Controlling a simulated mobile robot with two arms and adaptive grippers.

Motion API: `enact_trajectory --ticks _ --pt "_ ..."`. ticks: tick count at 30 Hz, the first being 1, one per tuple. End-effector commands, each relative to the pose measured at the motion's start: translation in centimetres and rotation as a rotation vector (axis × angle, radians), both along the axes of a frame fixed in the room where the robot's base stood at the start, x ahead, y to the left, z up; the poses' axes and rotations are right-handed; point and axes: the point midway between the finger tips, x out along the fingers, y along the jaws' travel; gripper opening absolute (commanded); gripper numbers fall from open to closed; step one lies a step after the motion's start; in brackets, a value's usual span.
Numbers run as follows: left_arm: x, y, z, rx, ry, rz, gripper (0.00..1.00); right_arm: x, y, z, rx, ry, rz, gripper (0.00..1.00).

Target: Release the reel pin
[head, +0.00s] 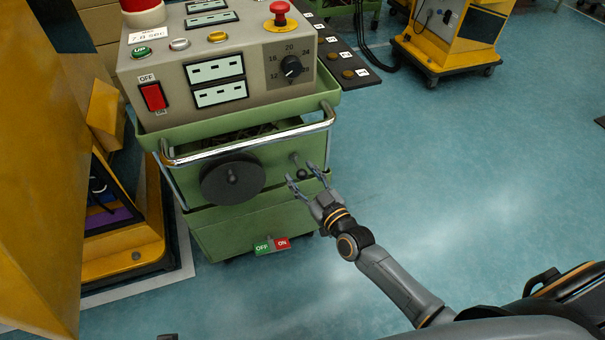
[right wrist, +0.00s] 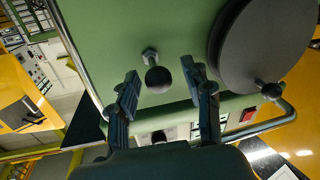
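A dark round reel (head: 233,178) with a small handle knob sits on the front of the green cabinet. The reel pin (head: 302,172), a short stem with a dark ball knob, stands out to the right of the reel. In the right wrist view the pin's ball (right wrist: 158,79) and metal collar show, and the reel (right wrist: 265,42) is at the upper right. My right gripper (head: 300,172) is open in front of the pin. In the right wrist view the ball appears between the spread fingers (right wrist: 161,74), with no contact visible.
A chrome rail (head: 250,145) runs across the cabinet above the reel and pin. A control box (head: 215,80) with a red switch and dial sits on top. An OFF/ON switch (head: 272,244) is low in front. Yellow machinery stands left; the floor right is open.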

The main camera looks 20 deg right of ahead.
Motion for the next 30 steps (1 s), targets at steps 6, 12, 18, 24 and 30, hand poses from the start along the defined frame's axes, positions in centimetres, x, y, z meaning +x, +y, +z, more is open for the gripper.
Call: enact_trajectory --ticks 6,12,18,24,30 --pt "0.0 0.0 0.1 0.0 -0.001 0.001 0.4 0.1 0.0 0.1 0.0 -0.002 -0.001 0.5" --pt "0.0 0.0 0.1 0.0 -0.001 0.001 0.4 -1.7 -0.5 0.0 -0.001 0.0 -0.001 0.5" --pt "0.0 0.0 0.1 0.0 -0.001 0.001 0.4 -5.9 -1.4 -0.1 -0.003 0.002 -0.001 0.5" --pt "0.0 0.0 0.0 0.0 0.0 0.0 0.4 -9.6 -2.3 0.0 -0.001 0.001 0.0 0.5" --pt "0.0 0.0 0.0 0.0 0.0 0.0 0.4 -11.5 -2.8 0.0 0.0 -0.001 -0.001 0.5"
